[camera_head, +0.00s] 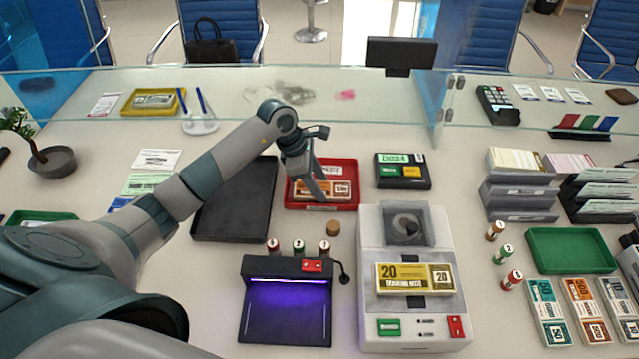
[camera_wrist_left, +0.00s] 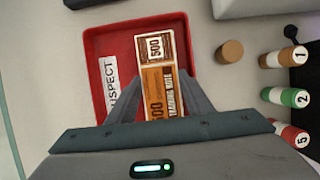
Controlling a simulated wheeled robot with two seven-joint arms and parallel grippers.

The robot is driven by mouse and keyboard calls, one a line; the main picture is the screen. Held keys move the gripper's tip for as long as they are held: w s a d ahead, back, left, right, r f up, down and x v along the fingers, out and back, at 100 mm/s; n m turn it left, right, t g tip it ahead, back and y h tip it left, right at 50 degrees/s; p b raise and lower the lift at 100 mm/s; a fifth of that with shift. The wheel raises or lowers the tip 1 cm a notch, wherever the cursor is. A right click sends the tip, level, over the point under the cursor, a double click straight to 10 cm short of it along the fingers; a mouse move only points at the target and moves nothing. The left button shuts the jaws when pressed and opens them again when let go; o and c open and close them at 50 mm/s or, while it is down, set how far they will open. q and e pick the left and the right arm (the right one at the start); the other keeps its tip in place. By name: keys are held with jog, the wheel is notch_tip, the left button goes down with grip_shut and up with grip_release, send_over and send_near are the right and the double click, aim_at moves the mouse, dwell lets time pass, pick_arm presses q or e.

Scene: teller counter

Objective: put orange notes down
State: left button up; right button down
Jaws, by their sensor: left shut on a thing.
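The orange notes (camera_head: 342,189), a banded bundle marked 500, are at the red tray (camera_head: 350,165) labelled SUSPECT. My left gripper (camera_head: 322,190) reaches down over this tray from the left and is shut on the orange notes. In the left wrist view the orange notes (camera_wrist_left: 160,80) lie between the two grey fingers (camera_wrist_left: 152,78), with the red tray (camera_wrist_left: 105,42) behind them. I cannot tell whether the notes touch the tray floor. The fingers hide part of the bundle. My right gripper is not in view.
A black tray (camera_head: 215,225) is left of the red tray. A black box with coloured labels (camera_head: 402,172) is at its right. A cork-coloured stub (camera_head: 333,228), several numbered rolls (camera_head: 298,248), a purple-lit device (camera_head: 287,307) and a note counter (camera_head: 412,325) stand nearer.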

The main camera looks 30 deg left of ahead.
pick_arm(q)
jog(key=o, duration=0.9)
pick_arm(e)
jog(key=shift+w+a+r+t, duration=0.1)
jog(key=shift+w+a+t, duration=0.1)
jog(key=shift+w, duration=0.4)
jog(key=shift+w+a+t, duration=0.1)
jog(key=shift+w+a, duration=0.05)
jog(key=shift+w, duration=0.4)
